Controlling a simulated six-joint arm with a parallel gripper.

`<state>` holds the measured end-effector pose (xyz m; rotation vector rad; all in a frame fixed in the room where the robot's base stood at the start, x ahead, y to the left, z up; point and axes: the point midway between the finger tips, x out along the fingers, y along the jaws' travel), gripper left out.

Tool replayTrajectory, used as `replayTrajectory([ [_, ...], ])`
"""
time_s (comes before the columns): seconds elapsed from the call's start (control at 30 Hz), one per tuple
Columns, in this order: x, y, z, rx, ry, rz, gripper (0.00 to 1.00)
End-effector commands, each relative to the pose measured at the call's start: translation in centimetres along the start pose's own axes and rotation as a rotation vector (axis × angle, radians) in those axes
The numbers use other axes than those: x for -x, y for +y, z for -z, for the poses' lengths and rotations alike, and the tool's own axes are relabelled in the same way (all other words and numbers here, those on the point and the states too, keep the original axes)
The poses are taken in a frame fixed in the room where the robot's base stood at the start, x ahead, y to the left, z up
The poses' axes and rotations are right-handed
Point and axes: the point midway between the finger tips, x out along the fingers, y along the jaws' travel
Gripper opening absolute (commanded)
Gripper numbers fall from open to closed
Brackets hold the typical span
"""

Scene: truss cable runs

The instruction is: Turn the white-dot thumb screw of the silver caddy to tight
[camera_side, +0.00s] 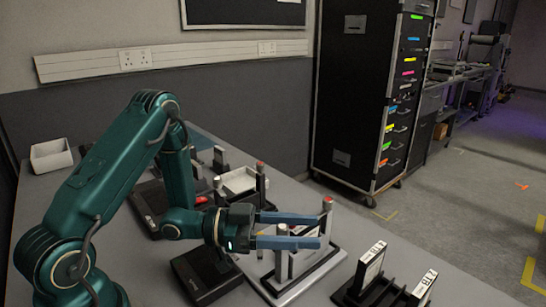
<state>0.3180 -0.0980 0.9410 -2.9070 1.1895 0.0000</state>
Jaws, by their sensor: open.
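The silver caddy (322,268) stands on the table at the lower middle, with a pale base plate and two upright posts. The near post has a grey knob (282,229); the far post has a red-topped knob (327,201). A white dot is too small to make out on either. My gripper (320,230) reaches over the caddy from the left, its two long blue fingers level and apart. The near post's knob shows between the fingers in the picture; I cannot tell whether they touch it. The fingers partly hide the caddy's middle.
A black rack (365,296) with labelled white-faced plates stands right of the caddy. A black box (206,274) sits below my wrist. Behind are a white tray (238,181), another red-topped post (260,168) and a white bin (50,156). The table's right edge is close.

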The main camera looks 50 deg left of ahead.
Motion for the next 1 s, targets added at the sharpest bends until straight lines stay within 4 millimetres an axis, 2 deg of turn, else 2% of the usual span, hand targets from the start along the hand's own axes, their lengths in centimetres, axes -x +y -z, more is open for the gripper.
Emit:
replayTrajectory([
  [0.1, 0.01, -0.01, 0.0, 0.0, 0.0, 0.0, 0.56],
  [0.23, 0.02, -0.01, 0.0, 0.0, 0.0, 0.0, 0.06],
  [0.27, 0.02, -0.01, 0.0, 0.0, 0.0, 0.0, 0.0],
  [0.47, 0.0, -0.02, 0.0, 0.004, 0.001, 0.015, 0.0],
  [0.8, 0.03, -0.5, -0.01, 0.01, 0.003, 0.224, 0.0],
  [1.0, 0.15, -0.8, -0.01, 0.001, 0.001, 0.272, 0.0],
])
